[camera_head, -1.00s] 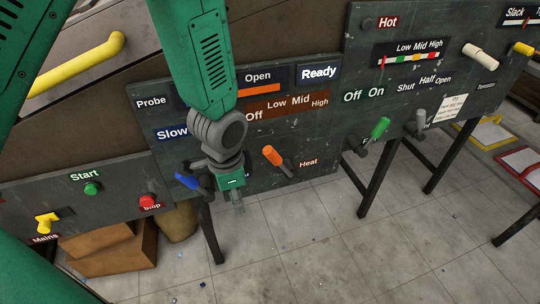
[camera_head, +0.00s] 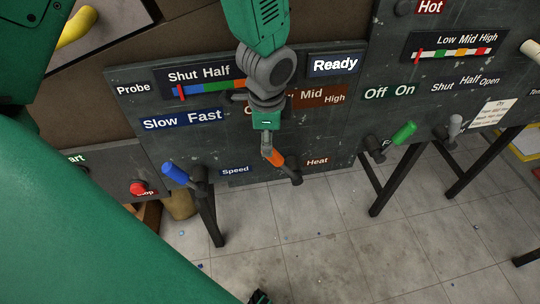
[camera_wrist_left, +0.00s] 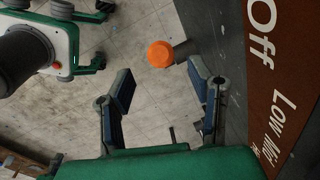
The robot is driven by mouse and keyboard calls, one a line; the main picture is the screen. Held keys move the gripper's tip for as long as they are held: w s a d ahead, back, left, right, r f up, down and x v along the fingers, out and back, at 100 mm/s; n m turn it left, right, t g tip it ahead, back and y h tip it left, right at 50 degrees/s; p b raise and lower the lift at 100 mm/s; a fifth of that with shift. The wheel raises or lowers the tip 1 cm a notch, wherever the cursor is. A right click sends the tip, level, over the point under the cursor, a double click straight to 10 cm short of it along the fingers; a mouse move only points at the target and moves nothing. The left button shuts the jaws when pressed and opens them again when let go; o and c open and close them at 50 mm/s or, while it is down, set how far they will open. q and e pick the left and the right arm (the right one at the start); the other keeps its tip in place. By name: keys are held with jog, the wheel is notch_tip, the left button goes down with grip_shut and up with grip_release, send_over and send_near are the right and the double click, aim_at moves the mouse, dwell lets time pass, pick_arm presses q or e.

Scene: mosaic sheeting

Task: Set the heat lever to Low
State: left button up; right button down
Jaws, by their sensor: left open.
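The heat lever (camera_head: 276,159) has an orange grip and a dark base beside the Heat label (camera_head: 317,161). It tilts up and to the left. Its scale (camera_head: 325,95) is a brown strip; Mid and High are readable, while my arm covers the rest in the head view. The wrist view shows Off and Low on the strip (camera_wrist_left: 287,75). My left gripper (camera_head: 267,143) is open at the orange grip's upper end. In the wrist view the orange knob (camera_wrist_left: 160,54) lies just beyond the gap between the open fingertips (camera_wrist_left: 160,72). Contact cannot be told.
The blue Speed lever (camera_head: 177,173) stands to the left, and the red button (camera_head: 138,188) is further left. The green lever (camera_head: 403,132) and a grey lever (camera_head: 455,124) are to the right. Open floor (camera_head: 320,240) lies below the panel.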

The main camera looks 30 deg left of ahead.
aim_at(283, 166)
pick_arm(q)
jog(key=f, duration=0.5)
jog(key=w+f+b, duration=0.1)
jog(key=f, duration=0.2)
jog(key=shift+a+f, duration=0.3)
jog(key=shift+f, duration=0.05)
jog(key=shift+r, duration=0.1)
grip_shut()
